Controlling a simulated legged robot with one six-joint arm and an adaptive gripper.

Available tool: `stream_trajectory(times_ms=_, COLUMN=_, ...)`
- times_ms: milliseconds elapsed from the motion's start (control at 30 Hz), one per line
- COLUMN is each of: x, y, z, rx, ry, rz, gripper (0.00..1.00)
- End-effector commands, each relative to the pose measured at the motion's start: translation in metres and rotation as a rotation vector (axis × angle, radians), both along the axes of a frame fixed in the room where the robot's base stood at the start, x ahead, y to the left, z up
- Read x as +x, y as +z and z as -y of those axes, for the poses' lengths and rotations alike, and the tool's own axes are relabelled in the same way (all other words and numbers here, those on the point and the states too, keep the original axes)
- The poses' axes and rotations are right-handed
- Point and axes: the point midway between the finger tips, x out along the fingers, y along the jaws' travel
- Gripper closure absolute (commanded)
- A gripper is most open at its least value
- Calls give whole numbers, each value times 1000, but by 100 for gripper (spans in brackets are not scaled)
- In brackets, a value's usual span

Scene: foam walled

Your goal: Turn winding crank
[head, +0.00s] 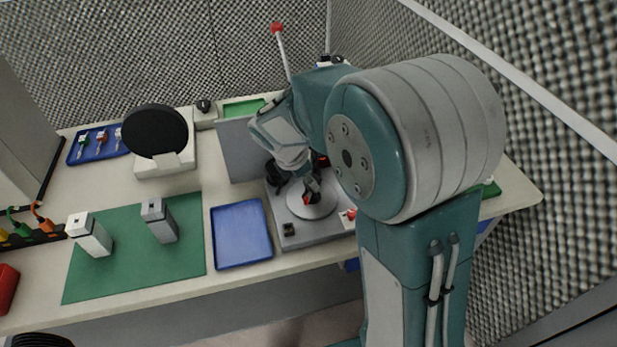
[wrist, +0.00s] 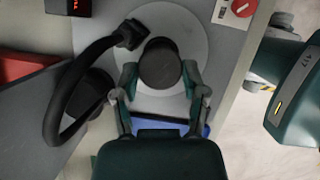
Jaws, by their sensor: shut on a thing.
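The winding crank's dark round knob (wrist: 160,64) sits over a pale round disc (wrist: 192,28) in the wrist view. My gripper (wrist: 160,82) has one finger on each side of the knob and is shut on it. In the head view my gripper (head: 312,183) reaches down over the pale disc (head: 318,208) on a grey machine base (head: 325,231). My arm hides much of the machine there. The crank's arm under the knob is mostly hidden.
A thick black curved part (wrist: 55,112) stands left of the disc in the wrist view, close to my gripper. A red knob (wrist: 242,8) is at upper right. A blue tray (head: 241,235) and green mat (head: 135,262) with two grey blocks lie left of the machine.

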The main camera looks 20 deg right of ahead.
Motion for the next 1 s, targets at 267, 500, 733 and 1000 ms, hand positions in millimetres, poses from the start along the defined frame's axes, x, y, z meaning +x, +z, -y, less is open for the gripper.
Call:
stream_trajectory(times_ms=267, x=1, y=0, z=0, rx=1, ry=141, rz=5, gripper=92)
stream_trajectory(times_ms=500, x=0, y=1, z=0, rx=1, ry=261, rz=6, gripper=92)
stream_trajectory(times_ms=733, x=0, y=1, z=1, rx=1, ry=377, rz=7, gripper=92)
stream_trajectory(times_ms=1000, x=-1, y=1, z=1, rx=1, ry=511, rz=7, gripper=92)
